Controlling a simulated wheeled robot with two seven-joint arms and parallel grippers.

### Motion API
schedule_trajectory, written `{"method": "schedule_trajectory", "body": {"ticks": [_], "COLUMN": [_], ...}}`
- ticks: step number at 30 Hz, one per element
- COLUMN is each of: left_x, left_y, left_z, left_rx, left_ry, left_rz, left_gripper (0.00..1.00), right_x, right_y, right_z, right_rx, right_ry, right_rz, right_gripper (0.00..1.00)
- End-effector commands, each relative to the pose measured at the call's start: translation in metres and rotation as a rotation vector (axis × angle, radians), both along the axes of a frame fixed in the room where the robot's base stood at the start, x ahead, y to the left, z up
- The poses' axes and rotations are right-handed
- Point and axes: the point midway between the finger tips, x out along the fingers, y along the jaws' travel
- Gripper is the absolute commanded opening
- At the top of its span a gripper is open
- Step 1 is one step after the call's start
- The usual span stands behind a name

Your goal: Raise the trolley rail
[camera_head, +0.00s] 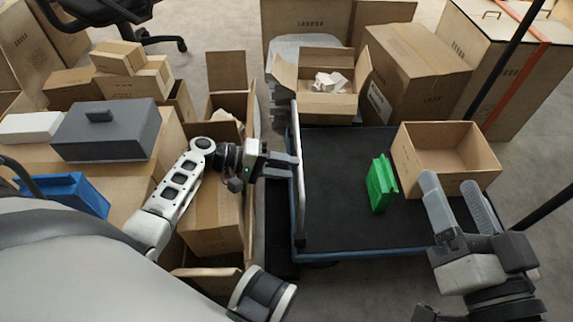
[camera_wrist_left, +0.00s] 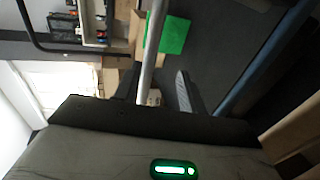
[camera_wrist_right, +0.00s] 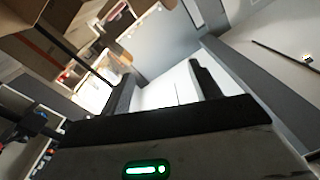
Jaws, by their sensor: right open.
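The trolley rail (camera_head: 299,205) is a light grey bar along the left side of the dark trolley deck (camera_head: 335,165). My left gripper (camera_head: 291,167) is at the rail, about midway along it. In the left wrist view the rail (camera_wrist_left: 153,60) passes between the two fingers, with a gap to the right finger, so the gripper looks open around it. Contact with the left finger cannot be told. My right gripper (camera_head: 458,203) is open and empty, at the front right corner of the trolley.
On the deck stand a green crate (camera_head: 379,184) and an open carton (camera_head: 445,160). Another open carton (camera_head: 322,88) is at the deck's far edge. Cartons, a grey box (camera_head: 105,132) and a blue bin (camera_head: 66,192) crowd the left. The deck's middle is clear.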

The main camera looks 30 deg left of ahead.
Motion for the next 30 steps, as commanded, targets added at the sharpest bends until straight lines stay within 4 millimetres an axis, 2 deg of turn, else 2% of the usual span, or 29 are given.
{"method": "schedule_trajectory", "body": {"ticks": [1, 4, 12, 30], "left_x": [-0.007, -0.014, -0.031, -0.033], "left_y": [0.008, 0.022, 0.053, 0.057], "left_z": [-0.001, 0.007, 0.02, 0.022], "left_rx": [0.008, 0.007, 0.003, 0.0], "left_ry": [0.012, 0.01, 0.002, -0.003], "left_rz": [-0.001, 0.001, 0.002, 0.001], "left_gripper": [0.36, 0.36, 0.36, 0.36], "right_x": [-0.001, -0.01, -0.012, -0.011], "right_y": [0.0, 0.003, 0.002, 0.002], "right_z": [0.001, -0.014, -0.019, -0.02], "right_rx": [0.006, 0.028, -0.006, -0.016], "right_ry": [0.02, 0.127, 0.156, 0.154], "right_rz": [0.005, 0.013, 0.011, 0.008], "right_gripper": [0.62, 0.62, 0.62, 0.62]}}
